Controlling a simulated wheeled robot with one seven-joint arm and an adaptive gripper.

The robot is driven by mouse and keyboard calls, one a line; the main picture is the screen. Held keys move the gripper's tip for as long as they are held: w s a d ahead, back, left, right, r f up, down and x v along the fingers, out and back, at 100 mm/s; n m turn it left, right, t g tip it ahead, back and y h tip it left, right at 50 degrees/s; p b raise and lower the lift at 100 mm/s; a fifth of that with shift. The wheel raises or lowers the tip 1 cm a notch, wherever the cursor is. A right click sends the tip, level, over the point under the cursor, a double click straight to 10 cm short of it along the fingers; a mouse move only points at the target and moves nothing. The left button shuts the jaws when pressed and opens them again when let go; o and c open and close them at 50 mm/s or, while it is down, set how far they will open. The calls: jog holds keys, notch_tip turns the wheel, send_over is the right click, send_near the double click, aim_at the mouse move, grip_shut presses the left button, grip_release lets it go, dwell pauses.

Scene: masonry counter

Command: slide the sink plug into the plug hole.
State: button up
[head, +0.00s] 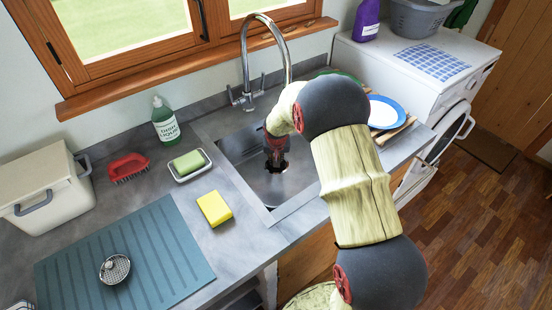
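The sink (238,147) is a grey basin set in the counter. My gripper (276,165) points down into it, with its dark fingers low over the basin floor. The fingers are small and dark here, and I cannot tell whether they are open or shut, or whether they hold anything. I cannot make out the sink plug. The plug hole is not clearly visible; the gripper and arm cover part of the basin. A round perforated metal strainer (115,268) lies on the teal drainer mat, well left of the gripper.
A tall tap (246,70) rises behind the basin. A yellow sponge (214,208), soap dish (190,165), red brush (128,167) and green bottle (165,120) stand left of the sink. A blue-rimmed plate (385,112) is to its right. The teal mat (160,240) is mostly clear.

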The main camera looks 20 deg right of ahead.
jog(key=o, duration=0.5)
jog(key=shift+r, duration=0.1)
jog(key=v, duration=1.2)
jog(key=shift+s, duration=0.1)
